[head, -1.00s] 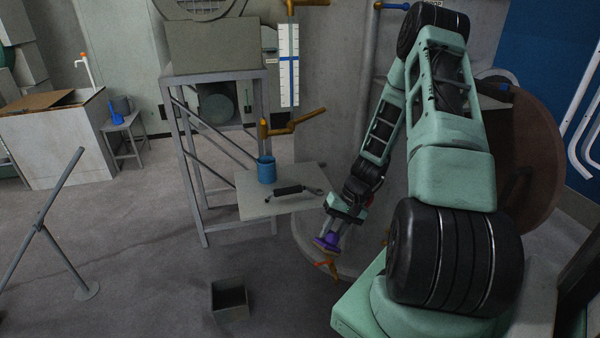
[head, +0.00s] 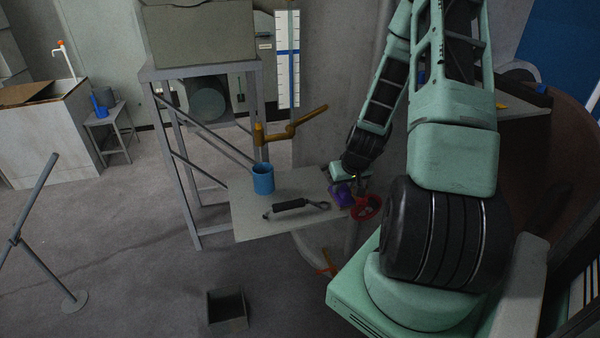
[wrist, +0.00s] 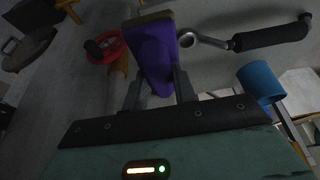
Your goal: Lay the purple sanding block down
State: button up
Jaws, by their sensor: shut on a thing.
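The purple sanding block (wrist: 154,52) is held between the two fingers of my gripper (wrist: 157,88), with a tan face at its far end. In the head view the purple block (head: 341,194) shows at the right end of the small grey table (head: 250,224), in front of my gripper (head: 350,186), partly covered by the arm. I cannot tell whether the block touches the tabletop. My gripper is shut on it.
A blue cup (head: 263,179) and a black-handled wrench (head: 290,205) are on the table. A red valve wheel (head: 367,208) is close to the right of my gripper. An orange lever (head: 290,128) stands behind the cup. A dark open box (head: 227,309) is on the floor.

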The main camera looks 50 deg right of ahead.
jog(key=w+p, duration=0.2)
jog(key=w, duration=0.4)
jog(key=w+d+p, duration=0.1)
jog(key=w+p, duration=0.1)
jog(key=w, duration=0.3)
jog(key=w+d+p, duration=0.1)
jog(key=w+p, duration=0.1)
jog(key=w, duration=0.4)
jog(key=shift+w+r, duration=0.1)
jog(key=shift+w, duration=0.2)
jog(key=shift+f+p, duration=0.7)
jog(key=shift+f, duration=1.15)
jog(key=shift+f, duration=0.1)
jog(key=o, duration=0.9)
